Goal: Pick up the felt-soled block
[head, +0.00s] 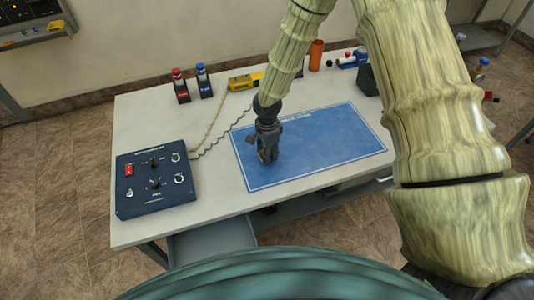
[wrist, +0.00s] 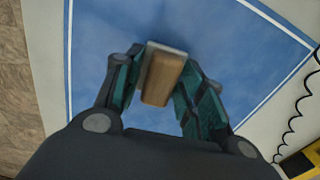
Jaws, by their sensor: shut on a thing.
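The felt-soled block (wrist: 160,78) is between the fingers of my gripper (wrist: 163,85) in the wrist view. It has a wooden brown body with a pale grey layer along its far edge. My gripper is shut on it, with a teal finger on each side. In the head view my gripper (head: 267,152) points down over the blue mat (head: 330,150) near its left part. The block is mostly hidden there by the fingers. I cannot tell whether the block touches the mat or is slightly above it.
A dark control box (head: 153,183) with a red switch and knobs stands at the table's left. Red-topped (head: 180,86) and blue-topped (head: 203,82) items, a yellow tool (head: 246,81) and an orange cylinder (head: 316,55) stand along the back. A coiled wire runs left of the mat. The mat's right part is clear.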

